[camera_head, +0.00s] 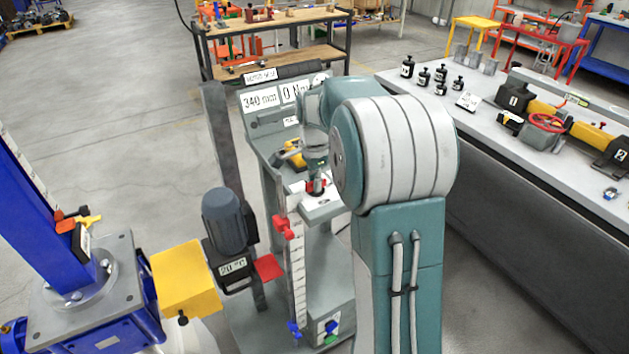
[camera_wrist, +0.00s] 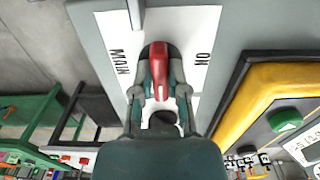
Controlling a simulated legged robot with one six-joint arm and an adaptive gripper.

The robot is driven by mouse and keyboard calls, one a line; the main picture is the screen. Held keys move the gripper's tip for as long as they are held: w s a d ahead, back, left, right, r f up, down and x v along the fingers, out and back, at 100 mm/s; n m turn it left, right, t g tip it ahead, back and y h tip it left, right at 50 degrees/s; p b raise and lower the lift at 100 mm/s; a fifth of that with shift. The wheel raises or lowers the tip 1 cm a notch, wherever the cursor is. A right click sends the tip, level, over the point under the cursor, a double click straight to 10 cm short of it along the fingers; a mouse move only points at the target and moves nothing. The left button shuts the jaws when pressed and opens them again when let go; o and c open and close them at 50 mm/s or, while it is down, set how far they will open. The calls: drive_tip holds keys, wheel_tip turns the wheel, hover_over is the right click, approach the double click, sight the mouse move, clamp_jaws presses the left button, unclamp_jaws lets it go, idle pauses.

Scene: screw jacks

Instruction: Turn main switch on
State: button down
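The main switch is a red knob (camera_wrist: 159,68) on a white plate (camera_wrist: 193,22), with "MAIN" printed to its left and "ON" to its right in the wrist view. Its handle runs nearly up and down in that picture. My gripper (camera_wrist: 159,88) has one finger on each side of the handle, and the fingers appear closed against it. In the head view, my gripper (camera_head: 316,178) points down at the switch on the grey bench stand, with a little red (camera_head: 314,187) showing at its tip. My fingers hide part of the knob.
A yellow and black box (camera_head: 292,155) with a green button (camera_wrist: 285,119) stands close beside the switch. Display signs (camera_head: 262,99) stand behind it. A motor (camera_head: 224,220) and a scale (camera_head: 297,262) are in front-left. A grey workbench (camera_head: 480,140) is at the right.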

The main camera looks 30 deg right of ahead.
drive_tip(key=shift+d, duration=0.15)
drive_tip(key=shift+n, duration=0.4)
drive_tip(key=n, duration=0.3)
drive_tip(key=shift+d+n, duration=0.1)
drive_tip(key=shift+n, duration=0.2)
drive_tip(key=n, duration=0.4)
drive_tip(key=shift+w+n, duration=0.1)
drive_tip(key=shift+n, duration=0.2)
drive_tip(key=n, duration=0.4)
drive_tip(key=shift+n, duration=0.3)
drive_tip(key=shift+r+n, duration=0.1)
drive_tip(key=shift+n, duration=2.1)
drive_tip(key=shift+w, duration=0.1)
drive_tip(key=c, duration=0.6)
unclamp_jaws()
drive_tip(key=shift+c, duration=0.2)
